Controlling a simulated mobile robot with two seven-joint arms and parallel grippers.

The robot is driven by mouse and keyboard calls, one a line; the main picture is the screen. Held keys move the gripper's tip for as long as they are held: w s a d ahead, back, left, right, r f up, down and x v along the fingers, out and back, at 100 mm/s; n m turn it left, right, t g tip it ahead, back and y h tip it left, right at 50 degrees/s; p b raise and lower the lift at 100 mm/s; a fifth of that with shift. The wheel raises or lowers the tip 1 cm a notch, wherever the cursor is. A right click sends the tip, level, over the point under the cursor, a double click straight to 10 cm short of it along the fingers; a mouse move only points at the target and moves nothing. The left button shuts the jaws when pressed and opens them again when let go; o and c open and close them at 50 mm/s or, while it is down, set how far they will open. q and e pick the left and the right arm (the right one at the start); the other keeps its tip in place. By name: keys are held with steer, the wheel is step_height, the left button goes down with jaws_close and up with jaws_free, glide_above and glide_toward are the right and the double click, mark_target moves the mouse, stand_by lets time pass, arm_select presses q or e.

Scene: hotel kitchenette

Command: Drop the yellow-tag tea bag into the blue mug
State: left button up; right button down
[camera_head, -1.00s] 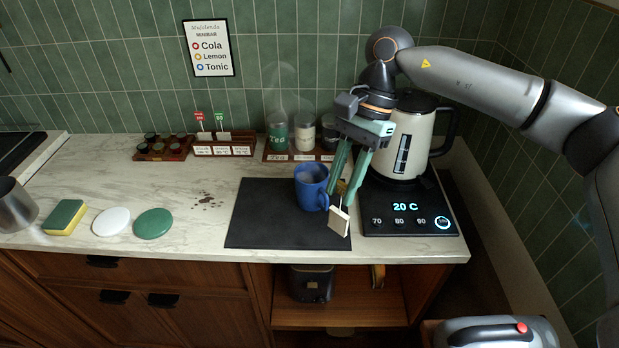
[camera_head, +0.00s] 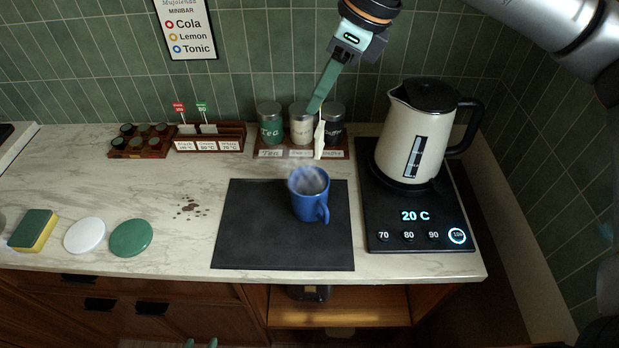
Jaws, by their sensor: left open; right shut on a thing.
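The blue mug (camera_head: 310,195) stands upright on the dark mat (camera_head: 265,240), with its handle toward the front right. Steam rises from it. My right gripper (camera_head: 314,108) is up at the back, above and behind the mug, seen edge-on. It is shut on the tea bag (camera_head: 319,140), which hangs pale and narrow below the fingertips, in front of the canisters in the picture and apart from the mug. Its yellow tag cannot be made out. Two green fingertips of my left gripper (camera_head: 201,343) show at the bottom edge, apart, with nothing between them.
The kettle (camera_head: 418,145) stands on its base (camera_head: 385,235) right of the mat. Canisters (camera_head: 269,125) line the back wall. A sponge (camera_head: 33,230), white disc (camera_head: 85,236) and green disc (camera_head: 131,238) lie left. Brown spots (camera_head: 190,207) mark the counter left of the mat.

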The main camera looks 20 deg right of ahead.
mark_target(320, 127)
steer(key=shift+w, duration=0.2)
steer(key=shift+f, duration=0.15)
steer(key=shift+s+f+b, duration=0.1)
steer(key=shift+f+b, duration=1.85)
steer(key=shift+f, duration=0.85)
steer(key=c, duration=0.6)
jaws_free()
steer(key=shift+o, duration=0.2)
